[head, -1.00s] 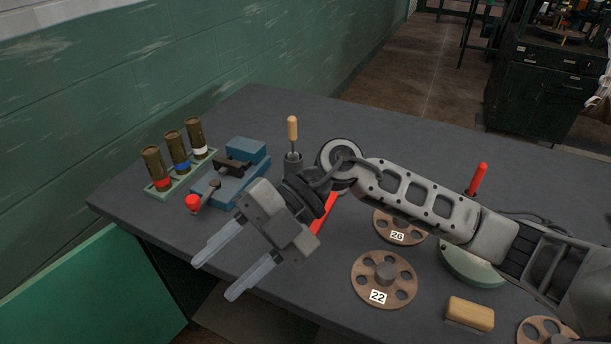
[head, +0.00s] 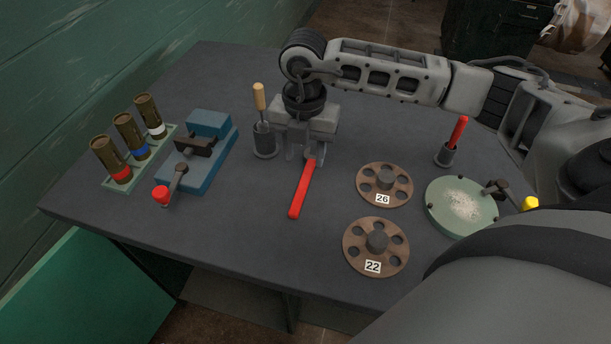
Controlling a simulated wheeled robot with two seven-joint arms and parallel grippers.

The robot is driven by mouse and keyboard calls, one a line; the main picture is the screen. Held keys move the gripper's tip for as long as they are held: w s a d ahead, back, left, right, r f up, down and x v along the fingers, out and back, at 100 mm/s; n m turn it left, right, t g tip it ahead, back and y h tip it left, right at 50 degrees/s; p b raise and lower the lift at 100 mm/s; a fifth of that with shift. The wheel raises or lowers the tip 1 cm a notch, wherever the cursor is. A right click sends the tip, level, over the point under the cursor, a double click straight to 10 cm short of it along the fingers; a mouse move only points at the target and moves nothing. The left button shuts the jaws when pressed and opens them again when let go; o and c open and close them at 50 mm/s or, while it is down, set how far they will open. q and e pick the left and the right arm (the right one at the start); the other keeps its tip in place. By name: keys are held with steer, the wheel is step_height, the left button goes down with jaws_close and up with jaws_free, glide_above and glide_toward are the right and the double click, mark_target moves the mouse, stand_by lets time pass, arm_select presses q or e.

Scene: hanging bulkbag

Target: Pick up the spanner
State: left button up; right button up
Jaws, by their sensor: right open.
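The spanner (head: 302,189) lies on the dark grey table, with a long red handle running toward the front edge. Its far end is partly hidden under my right gripper (head: 304,152). My right gripper points down at that far end with its fingers apart, open. I cannot tell whether the fingers touch the spanner. My left gripper is not in view.
Left of my right gripper stands a wooden-handled tool in a dark holder (head: 264,138), close by. Further left are a blue vice (head: 208,158) and a rack of several brown cylinders (head: 125,180). Discs 26 (head: 370,195) and 22 (head: 358,257) lie right.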

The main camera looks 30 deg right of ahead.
mark_target(305, 178)
steer(key=shift+s+f+p, duration=0.1)
steer(key=shift+f+p, duration=0.35)
steer(key=shift+f, duration=2.6)
jaws_close()
